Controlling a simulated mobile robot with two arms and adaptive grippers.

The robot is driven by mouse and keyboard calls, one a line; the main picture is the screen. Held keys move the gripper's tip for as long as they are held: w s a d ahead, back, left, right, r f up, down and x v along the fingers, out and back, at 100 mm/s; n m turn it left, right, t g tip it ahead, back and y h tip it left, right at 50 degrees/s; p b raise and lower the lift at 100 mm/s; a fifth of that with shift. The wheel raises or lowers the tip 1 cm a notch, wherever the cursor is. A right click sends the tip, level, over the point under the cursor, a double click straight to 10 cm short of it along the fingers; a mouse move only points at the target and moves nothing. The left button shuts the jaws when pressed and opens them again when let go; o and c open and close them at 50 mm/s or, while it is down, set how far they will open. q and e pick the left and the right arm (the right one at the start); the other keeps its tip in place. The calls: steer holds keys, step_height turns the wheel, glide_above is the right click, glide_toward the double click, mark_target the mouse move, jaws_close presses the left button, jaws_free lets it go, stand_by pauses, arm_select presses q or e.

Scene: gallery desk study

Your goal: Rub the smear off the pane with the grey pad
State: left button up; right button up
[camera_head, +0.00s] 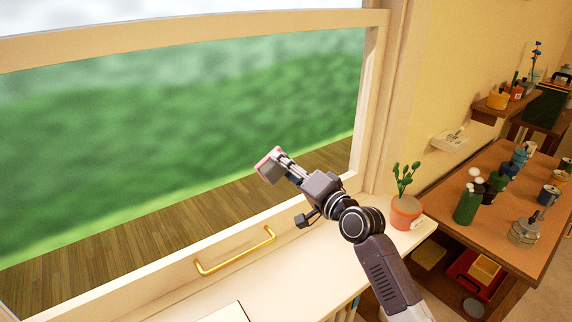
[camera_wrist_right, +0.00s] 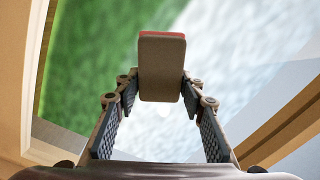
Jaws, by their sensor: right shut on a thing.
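My right gripper (camera_head: 279,166) is shut on the grey pad (camera_head: 269,172), which has a reddish layer on its far face. The pad stands in front of the lower right part of the window pane (camera_head: 180,130); I cannot tell whether it touches the glass. In the right wrist view the pad (camera_wrist_right: 161,72) sits upright between the two fingertips (camera_wrist_right: 161,88), with the pane (camera_wrist_right: 85,60) behind it. I cannot make out a distinct smear; pale patches on the glass may be only the blurred outdoor view. My left gripper is not in view.
A wooden frame (camera_head: 372,100) surrounds the pane, with a brass handle (camera_head: 235,252) on its lower rail. A potted plant (camera_head: 405,212) stands on the sill to the right. A brown desk (camera_head: 490,225) with several jars and a green cylinder (camera_head: 466,208) lies further right.

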steer(key=p+v, duration=0.2)
steer(key=v, duration=0.4)
steer(key=shift+d, duration=0.1)
stand_by(0.4)
steer(key=shift+p+v, duration=0.55)
steer(key=shift+v, duration=0.95)
